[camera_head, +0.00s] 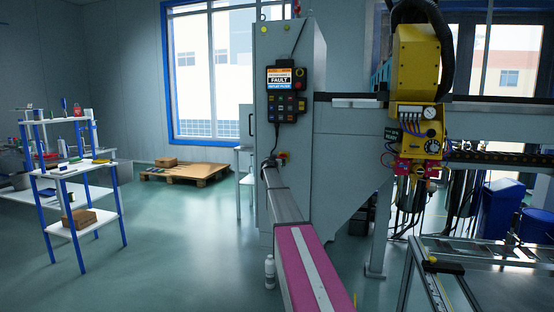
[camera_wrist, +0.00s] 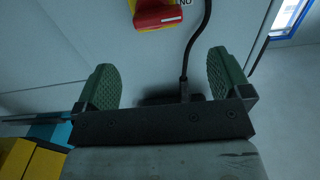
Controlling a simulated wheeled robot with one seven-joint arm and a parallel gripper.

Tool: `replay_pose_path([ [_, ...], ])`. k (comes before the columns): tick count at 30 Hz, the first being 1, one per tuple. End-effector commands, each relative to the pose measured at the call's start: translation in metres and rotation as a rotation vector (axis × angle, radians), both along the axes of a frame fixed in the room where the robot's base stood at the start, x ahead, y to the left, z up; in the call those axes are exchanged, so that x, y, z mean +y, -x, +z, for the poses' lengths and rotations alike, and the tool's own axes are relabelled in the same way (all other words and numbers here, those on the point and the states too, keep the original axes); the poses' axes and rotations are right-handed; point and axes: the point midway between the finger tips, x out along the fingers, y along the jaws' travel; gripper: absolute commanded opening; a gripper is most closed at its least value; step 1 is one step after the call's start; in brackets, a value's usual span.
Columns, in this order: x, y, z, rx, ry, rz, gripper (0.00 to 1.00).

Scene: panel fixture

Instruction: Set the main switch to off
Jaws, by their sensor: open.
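The main switch (camera_wrist: 158,14) is a red handle on a yellow plate, fixed to a grey cabinet wall. It is cut off by the top edge of the wrist view, and its handle looks roughly level there. In the head view my gripper (camera_head: 269,160) is small and close beside the switch.
A control box (camera_head: 286,92) with a lit FAULT screen and buttons hangs on the cabinet (camera_head: 343,134) above the switch. A black cable (camera_wrist: 191,50) runs down the wall close to the right finger. A yellow machine head (camera_head: 417,70) stands to the right.

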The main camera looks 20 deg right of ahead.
Motion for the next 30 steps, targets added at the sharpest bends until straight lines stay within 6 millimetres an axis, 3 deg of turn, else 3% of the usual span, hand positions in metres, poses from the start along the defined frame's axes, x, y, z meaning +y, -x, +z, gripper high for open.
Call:
replay_pose_path([
  [18, -0.052, -0.078, -0.001, 0.003, -0.001, -0.001, 0.96],
  [30, -0.057, -0.084, -0.001, 0.003, -0.001, -0.001, 0.93],
])
